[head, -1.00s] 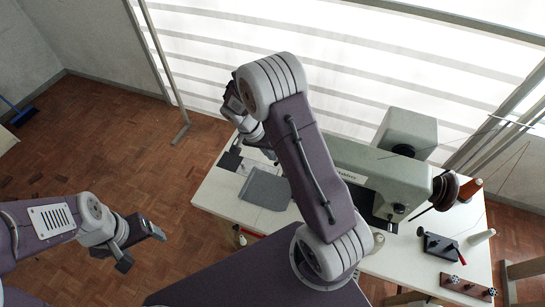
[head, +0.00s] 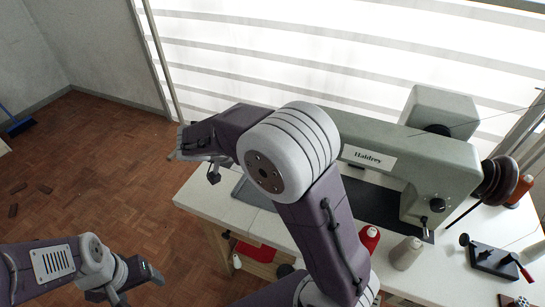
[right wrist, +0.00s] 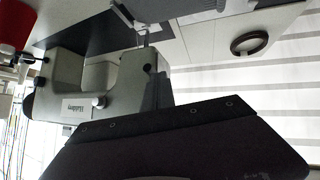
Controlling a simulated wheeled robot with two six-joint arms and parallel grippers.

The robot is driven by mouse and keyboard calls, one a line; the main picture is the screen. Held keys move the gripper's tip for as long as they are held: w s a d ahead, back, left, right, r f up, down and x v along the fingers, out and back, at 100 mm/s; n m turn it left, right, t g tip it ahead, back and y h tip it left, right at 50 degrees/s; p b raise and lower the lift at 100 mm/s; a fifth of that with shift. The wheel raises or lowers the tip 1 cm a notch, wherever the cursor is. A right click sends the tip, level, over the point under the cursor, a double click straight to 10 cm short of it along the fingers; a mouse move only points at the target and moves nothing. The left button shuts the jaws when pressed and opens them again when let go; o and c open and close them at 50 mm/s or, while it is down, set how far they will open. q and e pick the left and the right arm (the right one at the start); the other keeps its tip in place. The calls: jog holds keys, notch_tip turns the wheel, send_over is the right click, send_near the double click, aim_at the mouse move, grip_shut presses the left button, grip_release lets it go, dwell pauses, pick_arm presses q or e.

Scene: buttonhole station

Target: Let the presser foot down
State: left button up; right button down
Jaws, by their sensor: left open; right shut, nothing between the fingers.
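The sewing machine (head: 400,145), pale green and marked Haldrey, stands on the white table (head: 225,212). Its needle end is hidden behind my right arm in the head view. The right wrist view shows the machine (right wrist: 75,88) upside down, with a small metal presser foot area (right wrist: 143,36) beyond its head. I cannot tell whether the foot is up or down, and its lever is not clear. My right gripper (head: 182,152) is shut, left of the machine, apart from it and partly hidden. My left gripper (head: 140,288) is open and empty over the floor.
A red spool (head: 369,238), a pale cone (head: 406,253) and a black fixture with a red handle (head: 494,260) stand on the table's near and right side. A dark ring (right wrist: 250,42) lies on a white surface.

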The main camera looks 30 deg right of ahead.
pick_arm(q)
notch_tip(320, 180, down, 6)
jog(key=b, duration=0.4)
jog(key=shift+f, duration=0.2)
pick_arm(e)
jog(key=shift+s+a+f+t+h, duration=0.1)
jog(key=shift+f+t+h, duration=0.4)
jog(key=shift+f+h, duration=0.25)
jog(key=shift+r, duration=0.25)
pick_arm(q)
jog(key=shift+r+p, duration=0.25)
jog(key=shift+p, duration=0.1)
pick_arm(e)
jog(key=shift+r, duration=0.6)
